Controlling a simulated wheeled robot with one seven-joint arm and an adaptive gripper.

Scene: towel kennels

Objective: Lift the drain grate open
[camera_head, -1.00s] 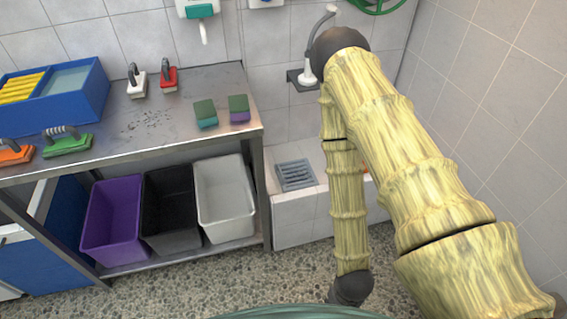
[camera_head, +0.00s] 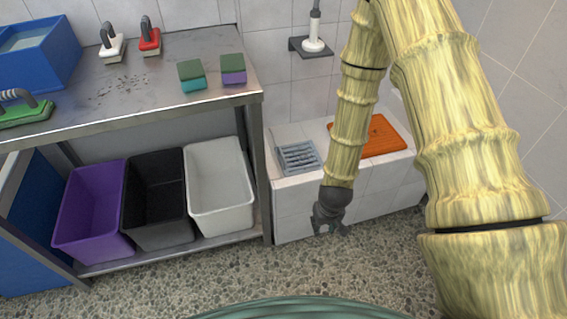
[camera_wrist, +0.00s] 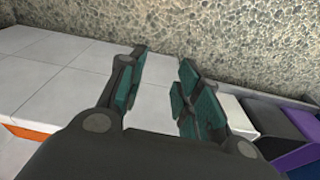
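The drain grate (camera_head: 298,157) is a grey slatted square on the left end of the white tiled ledge (camera_head: 294,213) in the head view. It lies flat, and its near corner is close to the ledge's front edge. My gripper (camera_head: 330,226) hangs below and to the right of the grate in that view, in front of the ledge, apart from the grate. In the wrist view my gripper (camera_wrist: 163,78) has its teal-padded fingers spread with nothing between them. White tiles show past the fingers; I cannot make out the grate there.
An orange board (camera_head: 378,137) lies on the ledge right of the grate. A steel table (camera_head: 140,95) stands left, with purple (camera_head: 92,212), black (camera_head: 157,200) and white (camera_head: 220,188) bins beneath. The pebbled floor (camera_head: 290,265) in front is clear.

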